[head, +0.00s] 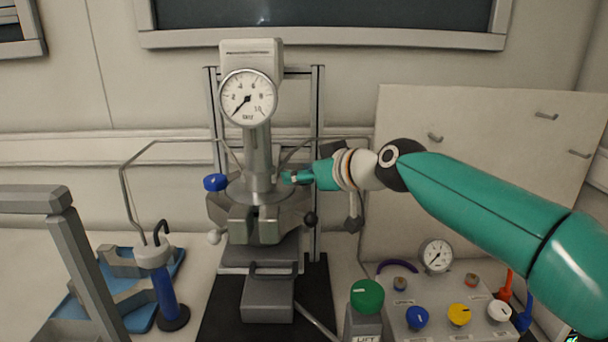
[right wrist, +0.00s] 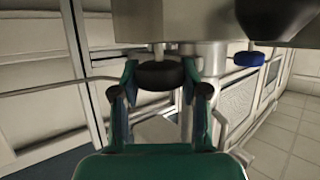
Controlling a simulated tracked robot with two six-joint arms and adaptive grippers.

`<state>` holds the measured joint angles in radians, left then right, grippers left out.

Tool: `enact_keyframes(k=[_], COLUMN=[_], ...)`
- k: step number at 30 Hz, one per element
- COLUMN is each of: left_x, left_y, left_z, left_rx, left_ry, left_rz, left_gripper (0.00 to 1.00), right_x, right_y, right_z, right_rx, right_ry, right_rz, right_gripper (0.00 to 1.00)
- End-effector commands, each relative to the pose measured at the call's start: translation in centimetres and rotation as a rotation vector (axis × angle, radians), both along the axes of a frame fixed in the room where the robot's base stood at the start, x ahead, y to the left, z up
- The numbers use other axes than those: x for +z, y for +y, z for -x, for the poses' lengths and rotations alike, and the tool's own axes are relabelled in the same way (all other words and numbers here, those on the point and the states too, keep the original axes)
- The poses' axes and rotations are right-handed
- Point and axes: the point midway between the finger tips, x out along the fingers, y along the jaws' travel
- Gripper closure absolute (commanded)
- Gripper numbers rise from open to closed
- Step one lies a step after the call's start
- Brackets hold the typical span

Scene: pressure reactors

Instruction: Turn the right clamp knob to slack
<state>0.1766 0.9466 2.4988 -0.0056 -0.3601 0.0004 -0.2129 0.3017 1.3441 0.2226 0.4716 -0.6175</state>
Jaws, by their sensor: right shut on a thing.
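The pressure reactor (head: 258,145) stands at the middle of the head view, with a round gauge (head: 248,98) at its top. My right gripper (head: 292,177) reaches in from the right, level with the reactor's collar. In the right wrist view, its fingers stand on both sides of a dark round knob (right wrist: 161,75), shut on it. The knob sits on a short stem. In the head view the gripper hides this knob. A blue knob (head: 215,182) is on the reactor's left side; a blue knob also shows in the right wrist view (right wrist: 249,59). My left gripper is not in view.
Thin bent pipes (head: 124,190) run beside the reactor. A blue tray (head: 142,291) is at the left. A pale panel (head: 470,125) stands behind my right arm.

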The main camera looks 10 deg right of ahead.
Motion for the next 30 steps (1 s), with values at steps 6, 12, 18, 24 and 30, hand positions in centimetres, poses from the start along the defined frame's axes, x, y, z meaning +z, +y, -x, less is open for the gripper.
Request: enact_keyframes(k=[6, 12, 18, 24, 30], left_x=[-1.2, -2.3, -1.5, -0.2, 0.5], left_y=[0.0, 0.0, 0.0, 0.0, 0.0], left_z=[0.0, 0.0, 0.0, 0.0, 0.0], left_rx=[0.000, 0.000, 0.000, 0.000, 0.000], left_ry=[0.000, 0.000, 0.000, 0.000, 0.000], left_rz=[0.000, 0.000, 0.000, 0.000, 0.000], left_gripper=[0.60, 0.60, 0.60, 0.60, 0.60], right_x=[-0.3, -0.3, 0.1, 0.2, 0.1], right_y=[0.0, -0.1, -0.1, 0.0, 0.0], right_z=[-0.1, -0.1, -0.1, -0.1, 0.0], right_rx=[0.052, 0.167, 0.307, 0.422, 0.487], right_ry=[0.000, 0.000, 0.002, 0.002, 0.001], right_rz=[-0.001, -0.001, -0.001, -0.002, -0.001], right_gripper=[0.91, 0.91, 0.91, 0.91, 0.91])
